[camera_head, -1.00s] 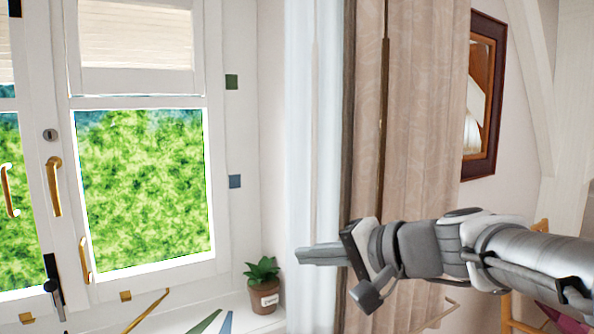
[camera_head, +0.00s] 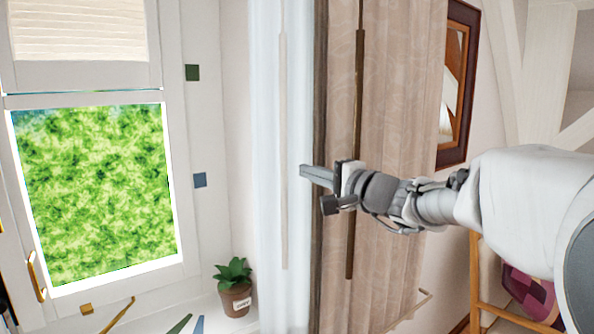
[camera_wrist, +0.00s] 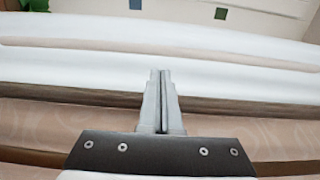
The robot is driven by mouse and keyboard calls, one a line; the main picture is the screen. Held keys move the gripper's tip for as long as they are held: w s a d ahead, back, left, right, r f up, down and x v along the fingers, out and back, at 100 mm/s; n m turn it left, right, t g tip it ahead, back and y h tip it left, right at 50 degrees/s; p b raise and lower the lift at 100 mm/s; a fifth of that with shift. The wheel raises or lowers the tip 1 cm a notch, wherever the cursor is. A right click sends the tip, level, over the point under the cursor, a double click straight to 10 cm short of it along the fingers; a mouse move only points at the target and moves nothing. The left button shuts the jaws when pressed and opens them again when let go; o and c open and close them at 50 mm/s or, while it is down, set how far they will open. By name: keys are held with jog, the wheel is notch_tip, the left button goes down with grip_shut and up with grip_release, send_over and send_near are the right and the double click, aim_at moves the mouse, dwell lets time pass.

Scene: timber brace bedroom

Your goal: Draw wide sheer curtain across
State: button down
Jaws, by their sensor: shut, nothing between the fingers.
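The white sheer curtain (camera_head: 268,130) hangs bunched in a narrow vertical strip at the right side of the window. A thin beige wand (camera_head: 284,150) hangs in front of it. My gripper (camera_head: 304,171) is shut and empty, its tips at the right edge of the sheer. Whether they touch the cloth I cannot tell. In the wrist view the shut fingers (camera_wrist: 160,75) point at the white sheer (camera_wrist: 180,72), and the beige wand (camera_wrist: 160,48) crosses beyond the tips. The window pane (camera_head: 95,190) is uncovered.
A beige patterned drape (camera_head: 395,100) with a dark wand (camera_head: 359,120) hangs right of the sheer, behind my gripper. A framed picture (camera_head: 455,90) and a wooden chair (camera_head: 476,285) are at the right.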

jog(key=x, duration=0.2)
jog(key=shift+w+a, duration=0.25)
jog(key=shift+w, duration=0.05)
dwell(0.3)
